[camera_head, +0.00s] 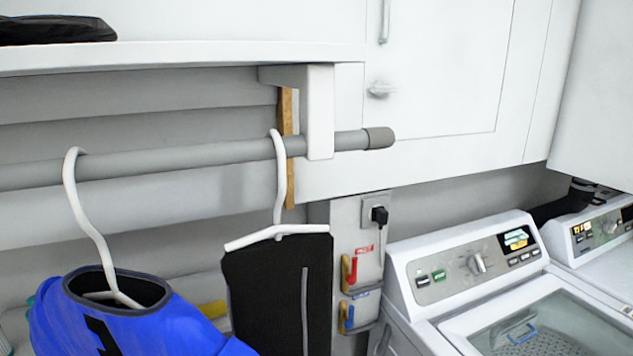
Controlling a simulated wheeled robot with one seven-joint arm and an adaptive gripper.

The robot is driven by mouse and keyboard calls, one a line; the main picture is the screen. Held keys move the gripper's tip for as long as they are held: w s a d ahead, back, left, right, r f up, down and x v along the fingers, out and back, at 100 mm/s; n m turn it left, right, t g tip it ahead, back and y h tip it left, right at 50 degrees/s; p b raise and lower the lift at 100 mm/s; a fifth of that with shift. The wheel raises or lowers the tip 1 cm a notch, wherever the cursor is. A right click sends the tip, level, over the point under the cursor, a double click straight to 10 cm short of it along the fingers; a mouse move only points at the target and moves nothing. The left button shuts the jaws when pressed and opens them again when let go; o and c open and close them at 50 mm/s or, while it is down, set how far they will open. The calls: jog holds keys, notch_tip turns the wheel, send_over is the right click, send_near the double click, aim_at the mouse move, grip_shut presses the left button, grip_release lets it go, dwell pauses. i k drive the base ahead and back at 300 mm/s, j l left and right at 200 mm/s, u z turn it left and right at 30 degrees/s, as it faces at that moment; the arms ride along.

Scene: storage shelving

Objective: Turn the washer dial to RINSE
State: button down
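A white top-loading washer (405,262) stands at the lower right. Its grey control panel (447,277) faces forward and carries a silver dial (477,264) near the middle. A small lit display (516,239) and dark buttons are to the right of the dial, and green and dark buttons are to its left. The dial's markings are too small to read, so I cannot tell which setting it points to. A second white machine at the right edge has its own knob (609,227) and display. My gripper is not in view.
A grey rail (215,153) crosses the left half, with a blue garment (150,325) and a black garment (275,290) on white hangers. White cabinets (450,70) hang above the washer. Red and blue valve handles and a black plug (379,215) are left of the washer.

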aim_at(476, 264)
jog(key=k+l+z, duration=0.6)
jog(key=z, duration=0.15)
